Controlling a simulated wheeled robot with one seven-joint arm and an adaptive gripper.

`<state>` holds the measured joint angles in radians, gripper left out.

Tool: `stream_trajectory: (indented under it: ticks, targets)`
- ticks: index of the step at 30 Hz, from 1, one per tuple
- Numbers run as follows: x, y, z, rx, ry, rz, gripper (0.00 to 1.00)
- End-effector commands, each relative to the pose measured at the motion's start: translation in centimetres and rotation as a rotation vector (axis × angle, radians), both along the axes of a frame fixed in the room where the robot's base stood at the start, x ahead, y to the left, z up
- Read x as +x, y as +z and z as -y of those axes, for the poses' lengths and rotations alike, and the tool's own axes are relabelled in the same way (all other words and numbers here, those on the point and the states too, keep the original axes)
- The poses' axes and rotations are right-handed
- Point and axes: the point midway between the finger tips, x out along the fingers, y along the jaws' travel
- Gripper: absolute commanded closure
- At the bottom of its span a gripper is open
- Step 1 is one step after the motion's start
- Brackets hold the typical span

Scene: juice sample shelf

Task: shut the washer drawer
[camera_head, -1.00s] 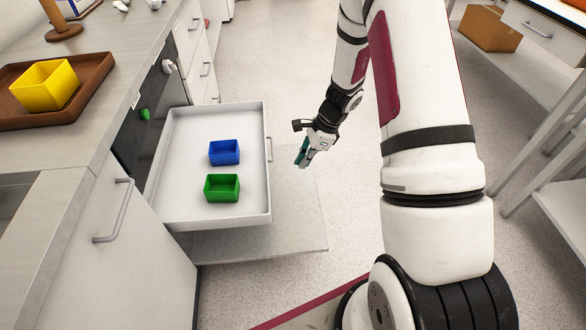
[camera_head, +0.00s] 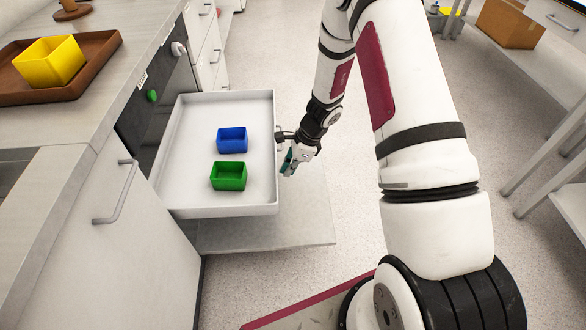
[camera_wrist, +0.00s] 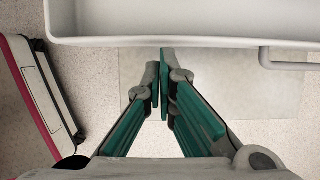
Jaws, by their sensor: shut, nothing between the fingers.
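The washer drawer (camera_head: 180,190) is a white tray-like drawer pulled out from the dark washer front at the left counter. A blue box (camera_head: 232,140) and a green box (camera_head: 228,176) stand in it. My gripper (camera_head: 286,172) is shut and empty, just outside the drawer's front wall, near the handle side. In the wrist view the closed teal fingers (camera_wrist: 160,85) point toward the drawer's front wall (camera_wrist: 180,42). The drawer handle (camera_wrist: 285,58) is to the right of the fingers there. I cannot tell whether the fingertips touch the wall.
A pale open panel (camera_head: 290,233) lies below the drawer. A yellow box (camera_head: 48,62) sits in a brown tray (camera_head: 95,68) on the counter. A cabinet door with a handle (camera_head: 115,195) is at the left front. Floor to the right is clear up to a bench.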

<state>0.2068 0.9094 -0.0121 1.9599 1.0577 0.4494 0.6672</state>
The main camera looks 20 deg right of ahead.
Motion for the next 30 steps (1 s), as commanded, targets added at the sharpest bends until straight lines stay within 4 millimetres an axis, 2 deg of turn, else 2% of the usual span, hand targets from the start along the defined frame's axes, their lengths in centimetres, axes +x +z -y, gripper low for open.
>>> stream_trajectory:
  ticks: [8, 14, 20, 30]
  targets:
    - [0.0, 0.0, -0.1, 0.0, 0.001, 0.0, 1.0]
    - [0.5, 0.1, -1.7, 0.0, 0.004, 0.001, 1.0]
    - [1.7, 0.1, -5.6, 0.001, 0.007, 0.001, 1.0]
    - [4.5, 0.1, -14.6, 0.001, 0.008, 0.001, 1.0]
